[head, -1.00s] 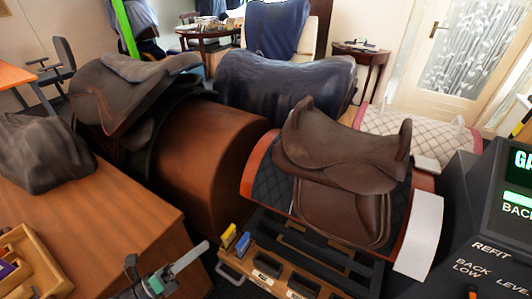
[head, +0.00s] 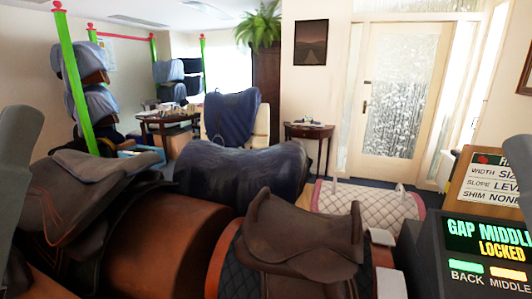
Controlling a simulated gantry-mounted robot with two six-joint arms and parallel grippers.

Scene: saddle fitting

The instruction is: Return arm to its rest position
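In the head view a grey arm part of mine (head: 18,150) stands upright at the left edge, and another grey part (head: 520,160) shows at the right edge. Neither gripper is in view, so I cannot see their fingers. A brown saddle (head: 300,236) sits on a dark quilted pad (head: 236,268) over a brown form in the lower middle. Its lower part is cut off by the bottom edge.
A black saddle (head: 75,190) rests on a brown barrel stand (head: 165,245) at left. A dark covered form (head: 245,172) stands behind. The display panel (head: 490,232) at right reads "GAP MIDDLE LOCKED". A door (head: 395,105) and side table (head: 308,130) are at the back.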

